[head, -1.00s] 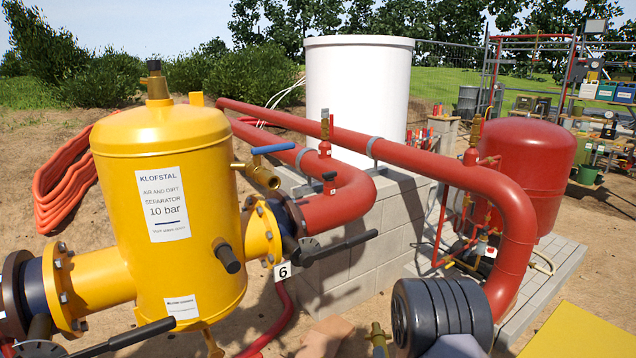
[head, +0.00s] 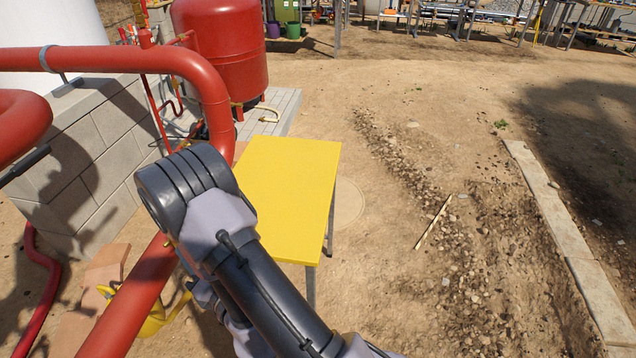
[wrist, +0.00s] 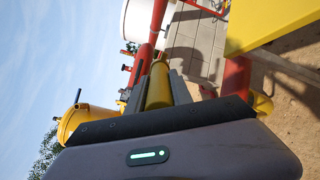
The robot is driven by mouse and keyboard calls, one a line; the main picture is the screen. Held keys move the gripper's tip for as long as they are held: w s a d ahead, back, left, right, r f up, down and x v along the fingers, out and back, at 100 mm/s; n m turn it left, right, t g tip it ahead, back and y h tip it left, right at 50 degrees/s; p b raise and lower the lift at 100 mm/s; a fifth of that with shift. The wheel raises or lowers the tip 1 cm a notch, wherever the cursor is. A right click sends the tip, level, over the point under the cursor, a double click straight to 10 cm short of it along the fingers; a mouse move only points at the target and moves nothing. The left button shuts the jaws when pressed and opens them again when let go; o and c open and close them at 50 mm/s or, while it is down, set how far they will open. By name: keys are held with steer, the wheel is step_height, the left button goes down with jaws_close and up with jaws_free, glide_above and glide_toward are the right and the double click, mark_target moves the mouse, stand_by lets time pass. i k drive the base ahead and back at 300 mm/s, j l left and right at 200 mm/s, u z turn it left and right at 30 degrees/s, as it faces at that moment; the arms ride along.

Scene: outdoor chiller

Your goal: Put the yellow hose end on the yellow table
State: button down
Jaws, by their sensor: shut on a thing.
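In the wrist view my gripper (wrist: 163,90) is shut on a yellow cylinder, the yellow hose end (wrist: 158,88), which lies between the two dark fingers. In the head view my arm hides the gripper and the held end. The yellow table (head: 298,180) stands right of my arm, and its visible top is bare. The table also shows at the upper right of the wrist view (wrist: 255,22). The hose end appears apart from the table; its height above the ground cannot be told.
A red pipe (head: 140,295) runs close to my arm on the left. A grey block plinth (head: 85,160) and a red tank (head: 222,50) stand behind it. A yellow object (head: 152,318) shows low beside the pipe. Open sandy ground lies right of the table.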

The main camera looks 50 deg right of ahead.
mark_target(303, 159)
steer(key=l, duration=0.9)
steer(key=i+l, duration=0.1)
steer(key=l, duration=1.75)
steer(key=i, duration=0.95)
steer(key=l+z, duration=0.05)
steer(key=l, duration=0.05)
